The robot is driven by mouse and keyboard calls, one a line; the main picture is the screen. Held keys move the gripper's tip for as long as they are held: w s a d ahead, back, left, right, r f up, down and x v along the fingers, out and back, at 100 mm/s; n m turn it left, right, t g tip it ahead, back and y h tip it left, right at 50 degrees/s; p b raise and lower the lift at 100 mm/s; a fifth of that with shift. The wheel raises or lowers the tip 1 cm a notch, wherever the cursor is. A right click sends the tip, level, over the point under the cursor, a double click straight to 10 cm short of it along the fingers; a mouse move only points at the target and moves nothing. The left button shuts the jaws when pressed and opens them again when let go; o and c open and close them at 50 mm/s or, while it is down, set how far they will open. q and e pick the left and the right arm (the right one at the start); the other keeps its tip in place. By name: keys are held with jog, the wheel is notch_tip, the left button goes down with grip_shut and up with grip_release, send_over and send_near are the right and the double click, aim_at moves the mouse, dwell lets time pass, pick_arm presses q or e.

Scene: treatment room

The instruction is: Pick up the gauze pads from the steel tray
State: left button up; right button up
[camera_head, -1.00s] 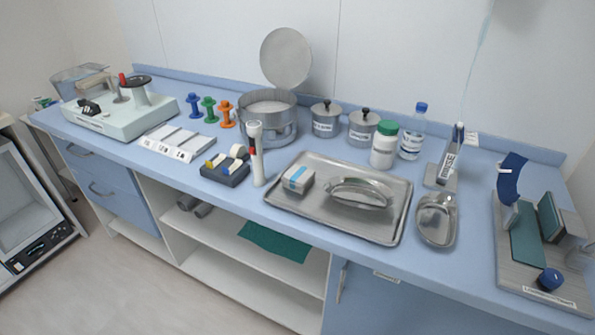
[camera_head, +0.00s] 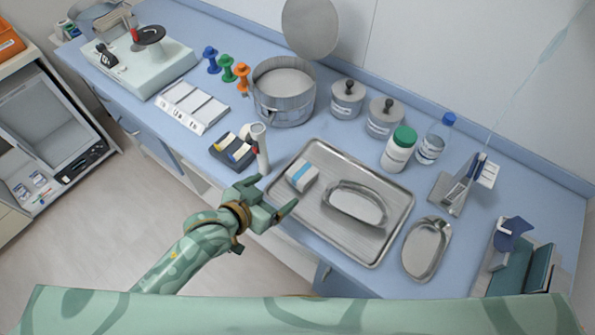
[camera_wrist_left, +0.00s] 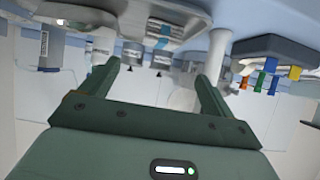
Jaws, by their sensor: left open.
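The gauze pads (camera_head: 302,176) are a small white block with a blue band in the head view. They lie at the left end of the steel tray (camera_head: 318,222), next to a shiny kidney-shaped dish (camera_head: 356,204). My left gripper (camera_head: 272,194) is open and empty, just left of and in front of the tray's near left edge, apart from the pads. My right gripper is not in view.
A white upright tube (camera_head: 261,150) stands close behind my left gripper, beside a dark holder (camera_head: 232,152). A second steel dish (camera_head: 427,248) lies right of the tray. A green-capped bottle (camera_head: 398,149) and lidded steel pots (camera_head: 347,98) stand behind it.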

pick_arm(q)
jog(key=b, duration=0.2)
send_near(300, 173)
jog(key=x, duration=0.4)
jog(key=shift+s, duration=0.1)
jog(key=b+x, duration=0.1)
jog(key=x, duration=0.4)
jog(key=shift+w+d+f, duration=0.1)
jog(key=shift+w+f, duration=0.1)
jog(key=shift+w, duration=0.05)
jog(key=shift+s+r, duration=0.1)
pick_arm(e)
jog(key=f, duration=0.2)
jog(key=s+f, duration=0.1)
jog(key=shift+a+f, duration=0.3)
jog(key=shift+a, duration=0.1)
pick_arm(q)
jog(key=c, duration=1.1)
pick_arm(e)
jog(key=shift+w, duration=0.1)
